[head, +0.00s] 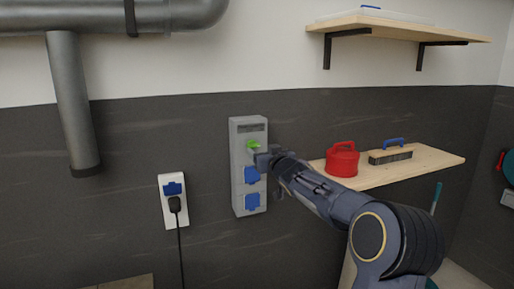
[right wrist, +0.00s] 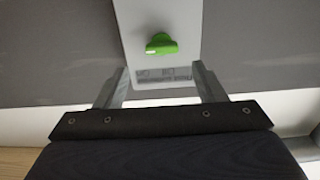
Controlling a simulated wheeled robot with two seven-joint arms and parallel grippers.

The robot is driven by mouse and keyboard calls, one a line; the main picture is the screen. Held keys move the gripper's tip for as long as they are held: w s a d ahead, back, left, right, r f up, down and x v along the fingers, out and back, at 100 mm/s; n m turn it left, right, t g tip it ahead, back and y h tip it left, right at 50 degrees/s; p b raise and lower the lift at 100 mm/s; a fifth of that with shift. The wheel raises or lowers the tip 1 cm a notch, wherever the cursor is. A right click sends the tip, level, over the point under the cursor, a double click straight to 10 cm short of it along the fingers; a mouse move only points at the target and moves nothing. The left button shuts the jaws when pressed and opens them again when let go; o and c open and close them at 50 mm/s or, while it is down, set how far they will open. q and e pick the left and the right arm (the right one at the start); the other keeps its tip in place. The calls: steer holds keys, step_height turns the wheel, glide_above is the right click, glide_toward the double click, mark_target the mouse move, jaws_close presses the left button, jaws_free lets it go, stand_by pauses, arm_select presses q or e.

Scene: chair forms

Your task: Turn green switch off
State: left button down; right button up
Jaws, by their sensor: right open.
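The green switch (head: 253,144) is a small knob on the upper part of a grey wall box (head: 240,134). In the right wrist view the green switch (right wrist: 161,44) shows as a rounded handle lying roughly crosswise on the pale box front (right wrist: 130,14). My right gripper (head: 264,157) is just below and right of the switch in the head view. In the wrist view its two fingers (right wrist: 160,78) are spread apart with nothing between them at the tips; the switch is beyond them. I cannot tell the exact gap. My left gripper is not in view.
Blue-covered sockets (head: 252,202) sit on the box below the switch. A white socket (head: 169,218) with a black plug and cord is to the left. A wooden shelf (head: 440,161) at right holds a red can (head: 342,162) and a brush (head: 390,157). A pipe (head: 70,110) runs at upper left.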

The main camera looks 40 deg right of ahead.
mark_target(254, 145)
steer(key=x, duration=0.2)
steer(key=p+x, duration=0.1)
steer(key=x, duration=0.1)
steer(key=shift+w+a+r, duration=0.1)
steer(key=shift+w+a, duration=0.05)
steer(key=shift+w, duration=0.1)
steer(key=shift+w+d+p, duration=0.35)
steer(key=shift+w, duration=0.25)
steer(key=shift+a, duration=0.1)
steer(key=c, duration=1)
